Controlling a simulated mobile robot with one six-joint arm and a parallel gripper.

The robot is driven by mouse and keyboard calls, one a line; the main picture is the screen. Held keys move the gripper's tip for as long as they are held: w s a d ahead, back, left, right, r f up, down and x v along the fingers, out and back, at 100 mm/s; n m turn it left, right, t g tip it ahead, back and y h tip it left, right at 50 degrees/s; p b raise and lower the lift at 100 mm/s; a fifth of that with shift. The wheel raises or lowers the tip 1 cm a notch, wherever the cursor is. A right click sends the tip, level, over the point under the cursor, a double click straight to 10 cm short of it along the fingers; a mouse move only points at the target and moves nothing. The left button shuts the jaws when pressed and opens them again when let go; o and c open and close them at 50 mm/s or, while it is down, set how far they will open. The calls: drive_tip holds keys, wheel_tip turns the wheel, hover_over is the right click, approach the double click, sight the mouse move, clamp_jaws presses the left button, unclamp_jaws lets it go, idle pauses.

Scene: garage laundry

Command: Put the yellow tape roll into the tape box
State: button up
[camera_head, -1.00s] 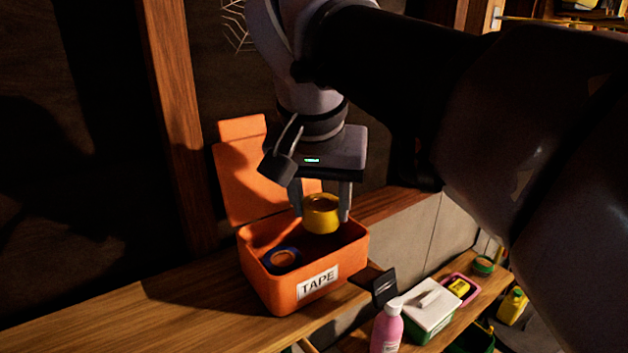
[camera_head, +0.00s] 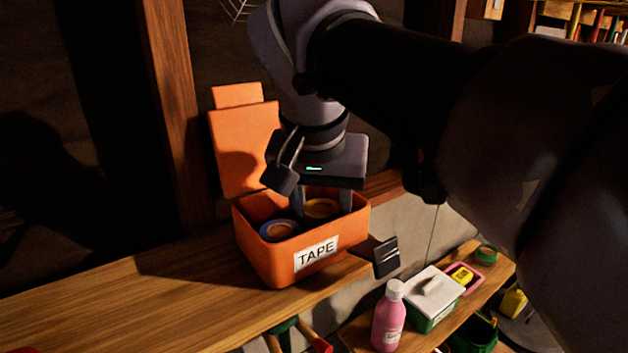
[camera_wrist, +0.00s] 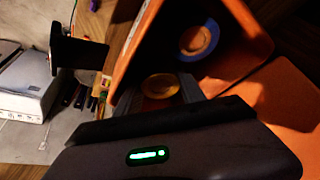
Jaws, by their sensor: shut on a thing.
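The yellow tape roll (camera_head: 321,208) is down inside the orange tape box (camera_head: 262,256), below its rim, at the right side. The box stands on the wooden shelf with its lid open and a "TAPE" label on its front. My gripper (camera_head: 324,207) points down into the box and is shut on the yellow roll. In the wrist view the roll (camera_wrist: 160,86) sits between the two fingers. A blue tape roll (camera_head: 279,230) lies in the box to the left of the yellow one. Whether the yellow roll touches the box floor is hidden.
A black piece (camera_head: 386,256) stands at the shelf's right end by the box. On a lower shelf are a pink bottle (camera_head: 389,318), a white-lidded green box (camera_head: 434,295) and a green roll (camera_head: 486,255). The wooden shelf (camera_head: 120,305) left of the box is clear.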

drive_tip(key=shift+f+b, duration=0.35)
drive_tip(key=shift+f, duration=0.2)
drive_tip(key=o, duration=1.2)
drive_tip(key=shift+o, duration=1.1)
drive_tip(key=shift+a, duration=0.3)
